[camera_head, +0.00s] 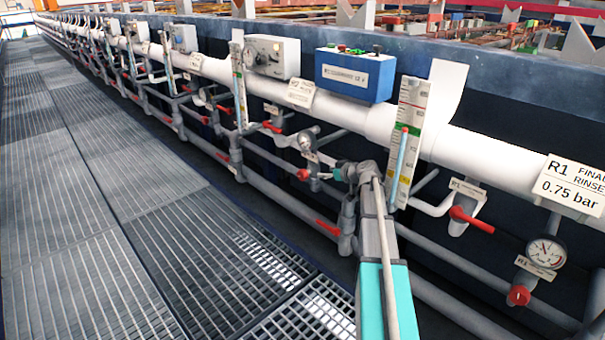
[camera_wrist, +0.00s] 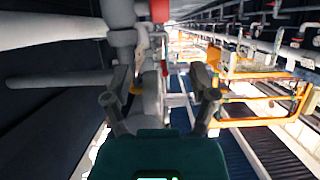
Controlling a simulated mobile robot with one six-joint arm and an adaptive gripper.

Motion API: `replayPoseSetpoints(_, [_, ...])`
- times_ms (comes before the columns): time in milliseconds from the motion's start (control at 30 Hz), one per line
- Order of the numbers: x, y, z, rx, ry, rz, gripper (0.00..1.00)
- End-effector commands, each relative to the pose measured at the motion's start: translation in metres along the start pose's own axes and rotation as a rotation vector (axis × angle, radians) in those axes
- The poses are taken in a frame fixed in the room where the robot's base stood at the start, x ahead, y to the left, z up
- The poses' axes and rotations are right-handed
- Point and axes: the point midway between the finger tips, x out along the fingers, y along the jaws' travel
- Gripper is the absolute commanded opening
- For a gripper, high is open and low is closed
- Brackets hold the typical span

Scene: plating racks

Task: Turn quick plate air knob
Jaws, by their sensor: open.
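I cannot make out a label naming the quick plate air knob. Candidates in the head view include a red knob (camera_head: 303,174) under a round gauge (camera_head: 306,141) left of my gripper, and a red knob (camera_head: 518,295) under the R1 gauge (camera_head: 546,252) at lower right. My gripper (camera_head: 340,174) is beside the pipework, a little right of the nearer red knob. In the wrist view my gripper (camera_wrist: 163,97) is open, with its fingers spread and grey pipework seen between and beyond them. A red part (camera_wrist: 165,68) shows past the fingers. I see nothing held.
A long white pipe (camera_head: 480,155) runs along the tank wall. Red-handled valves (camera_head: 470,219), a flow tube (camera_head: 405,140) and a blue control box (camera_head: 355,74) are close to my arm. The grated walkway (camera_head: 120,200) at left is clear. Orange frames (camera_wrist: 255,65) show in the wrist view.

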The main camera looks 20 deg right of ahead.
Motion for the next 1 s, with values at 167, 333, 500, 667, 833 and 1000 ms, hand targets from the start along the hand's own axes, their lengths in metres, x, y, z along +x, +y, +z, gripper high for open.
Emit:
replayPoseSetpoints(167, [0.004, 0.0, 0.001, 0.0, -0.001, -0.001, 0.74])
replayPoseSetpoints(333, [0.016, 0.001, 0.002, -0.001, -0.001, -0.001, 0.74])
replayPoseSetpoints(500, [0.037, 0.001, 0.002, 0.0, -0.001, -0.001, 0.74])
replayPoseSetpoints(667, [0.062, 0.001, 0.002, -0.001, -0.001, -0.002, 0.74])
replayPoseSetpoints(833, [0.088, 0.001, 0.002, 0.0, -0.001, -0.002, 0.74])
replayPoseSetpoints(1000, [0.112, 0.001, 0.002, 0.0, -0.001, -0.001, 0.74])
